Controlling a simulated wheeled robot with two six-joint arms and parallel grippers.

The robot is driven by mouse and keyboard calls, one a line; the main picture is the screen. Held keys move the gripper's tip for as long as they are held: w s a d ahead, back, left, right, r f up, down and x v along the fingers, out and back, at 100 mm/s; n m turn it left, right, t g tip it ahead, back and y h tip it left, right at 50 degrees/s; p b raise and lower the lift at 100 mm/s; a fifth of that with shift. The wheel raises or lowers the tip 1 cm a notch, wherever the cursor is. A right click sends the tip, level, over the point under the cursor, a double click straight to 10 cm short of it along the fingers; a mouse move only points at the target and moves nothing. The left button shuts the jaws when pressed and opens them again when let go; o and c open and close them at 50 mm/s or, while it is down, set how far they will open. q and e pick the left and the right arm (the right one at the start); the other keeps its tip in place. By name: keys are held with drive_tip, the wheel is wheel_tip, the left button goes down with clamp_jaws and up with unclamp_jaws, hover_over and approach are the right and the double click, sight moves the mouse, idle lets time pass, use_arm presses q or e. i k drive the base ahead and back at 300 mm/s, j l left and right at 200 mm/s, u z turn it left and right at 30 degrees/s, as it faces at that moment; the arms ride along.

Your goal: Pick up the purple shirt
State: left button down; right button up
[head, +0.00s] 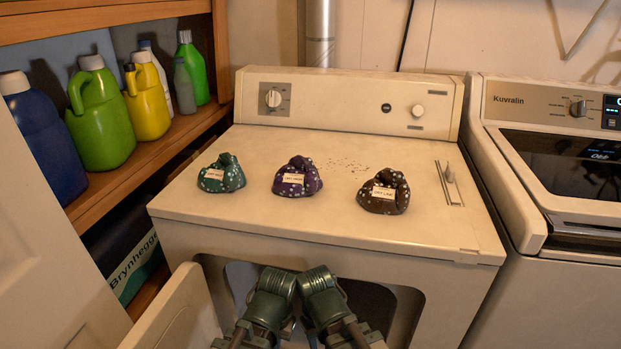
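The purple shirt (297,178) is a small folded bundle with light spots and a pale label on its front. It lies on the flat top of the white dryer, in the middle of a row of three bundles. Nothing touches it. Two dark green links of my arms show at the bottom centre, in front of the dryer and below its top. I see no gripper fingers in this view, so I cannot make out either gripper.
A green bundle (221,174) lies left of the purple one and a brown bundle (384,192) lies right. The dryer (270,225) has its front door (178,312) open. Detergent bottles (98,115) stand on the left shelf. A washer (560,170) is at right.

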sight(300, 177)
drive_tip(key=k+l, duration=0.2)
drive_tip(key=k, duration=0.3)
drive_tip(key=k+l+z, duration=0.2)
drive_tip(key=l+z, duration=0.2)
drive_tip(key=l, duration=0.25)
drive_tip(key=k, duration=0.05)
